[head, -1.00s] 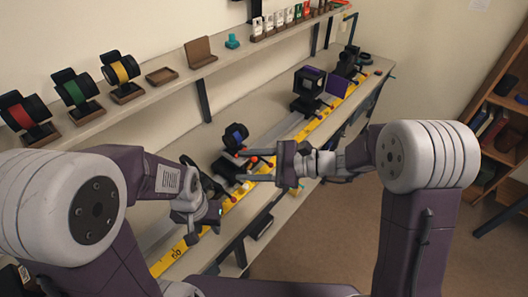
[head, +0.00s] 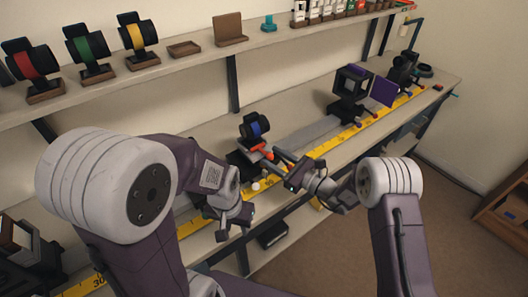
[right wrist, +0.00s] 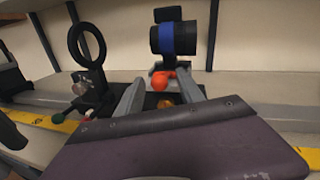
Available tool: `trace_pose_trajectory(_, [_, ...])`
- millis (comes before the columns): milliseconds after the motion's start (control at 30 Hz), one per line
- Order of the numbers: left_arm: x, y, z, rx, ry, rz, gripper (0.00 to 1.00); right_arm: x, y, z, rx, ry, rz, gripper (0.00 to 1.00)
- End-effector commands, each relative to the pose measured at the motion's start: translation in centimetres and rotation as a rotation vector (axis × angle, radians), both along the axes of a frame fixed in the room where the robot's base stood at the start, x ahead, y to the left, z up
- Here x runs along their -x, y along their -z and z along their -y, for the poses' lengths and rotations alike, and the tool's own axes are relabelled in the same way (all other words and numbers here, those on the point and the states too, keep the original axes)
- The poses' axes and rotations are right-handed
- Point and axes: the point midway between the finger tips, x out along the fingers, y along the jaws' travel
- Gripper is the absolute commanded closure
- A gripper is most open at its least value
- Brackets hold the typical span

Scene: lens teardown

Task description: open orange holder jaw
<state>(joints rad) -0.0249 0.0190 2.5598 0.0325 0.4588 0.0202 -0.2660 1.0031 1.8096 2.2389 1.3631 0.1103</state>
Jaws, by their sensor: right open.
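A black lens with a blue band (head: 255,127) stands on a black holder on the bench rail; it also shows in the right wrist view (right wrist: 178,38). Orange parts of the holder (head: 268,154) sit just below the lens, with a round orange knob (right wrist: 163,85) in the right wrist view. My right gripper (head: 277,161) is open at the holder, and its fingers stand on either side of the orange knob (right wrist: 160,92). I cannot tell whether they touch it. My left gripper (head: 235,222) hangs over the yellow ruler, left of the holder; its opening is unclear.
A black ring mount (right wrist: 87,42) stands left of the fingers. A yellow ruler (head: 335,143) runs along the bench front. A dark boxy device (head: 350,85) and a purple panel (head: 384,91) stand farther right. The shelf (head: 205,58) above holds banded lenses.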

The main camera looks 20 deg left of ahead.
Motion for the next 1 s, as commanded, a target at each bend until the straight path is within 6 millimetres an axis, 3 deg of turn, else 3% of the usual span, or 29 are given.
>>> trace_pose_trajectory(200, [0.0, -0.3, 0.0, 0.0, 0.0, 0.0, 0.64, -1.5, 0.0, -3.3, 0.001, -0.002, 0.001, 0.55])
trace_pose_trajectory(533, [0.0, -0.3, 0.0, 0.0, 0.0, 0.0, 0.64, -1.9, 0.0, -4.1, 0.001, 0.001, 0.0, 0.55])
trace_pose_trajectory(567, [0.0, -0.3, 0.0, 0.0, 0.0, 0.0, 0.64, -1.9, 0.0, -4.1, 0.001, 0.001, 0.0, 0.58])
trace_pose_trajectory(700, [0.0, -0.3, 0.0, 0.0, 0.0, 0.0, 0.64, -1.9, 0.0, -4.0, 0.001, 0.0, 0.0, 0.97])
trace_pose_trajectory(1000, [0.0, -0.3, 0.0, 0.0, 0.0, 0.0, 0.64, -1.8, 0.1, -4.0, 0.002, -0.002, -0.002, 1.0])
